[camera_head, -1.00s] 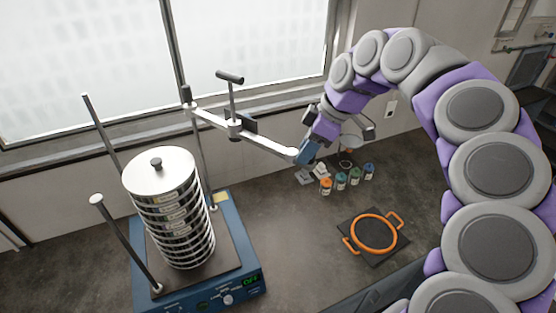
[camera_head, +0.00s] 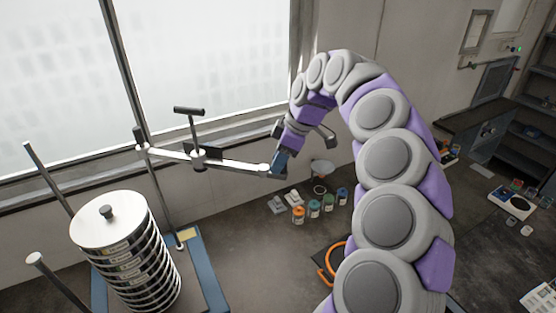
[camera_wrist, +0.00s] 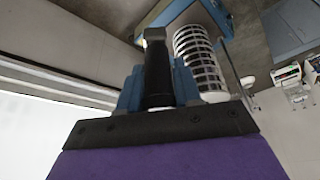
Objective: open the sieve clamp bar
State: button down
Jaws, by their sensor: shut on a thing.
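The clamp bar (camera_head: 235,163) is a pale metal bar with a black T-handled screw (camera_head: 189,111) standing up from its middle. Its left end sits at the top of a rear post (camera_head: 163,195). It reaches out to the right, away from the sieve stack (camera_head: 128,262), which stands uncovered on the blue shaker (camera_head: 203,270). My gripper (camera_head: 279,163) is at the bar's free right end. In the wrist view my gripper (camera_wrist: 158,85) is shut around a black grip (camera_wrist: 157,75) between blue fingers, with the sieve stack (camera_wrist: 200,60) beyond.
Two more posts (camera_head: 47,178) stand at the left of the stack. Several colour-lidded jars (camera_head: 314,208) and an orange ring (camera_head: 331,262) lie on the bench to the right. A window (camera_head: 210,60) is behind the bar. Bare bench (camera_head: 245,235) lies between shaker and jars.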

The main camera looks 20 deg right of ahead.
jog(key=shift+s+a, duration=0.2)
jog(key=shift+a, duration=0.1)
jog(key=c, duration=1.2)
grip_release()
jog(key=shift+c, duration=0.2)
jog(key=o, duration=0.4)
jog(key=shift+w+d+f, duration=0.1)
jog(key=shift+w+d, duration=0.05)
jog(key=shift+d, duration=0.35)
jog(key=shift+c, duration=0.2)
jog(key=shift+r, duration=0.55)
jog(key=p+v, duration=0.6)
jog(key=v, duration=1)
jog(key=shift+d+p, duration=0.3)
jog(key=shift+p, duration=0.05)
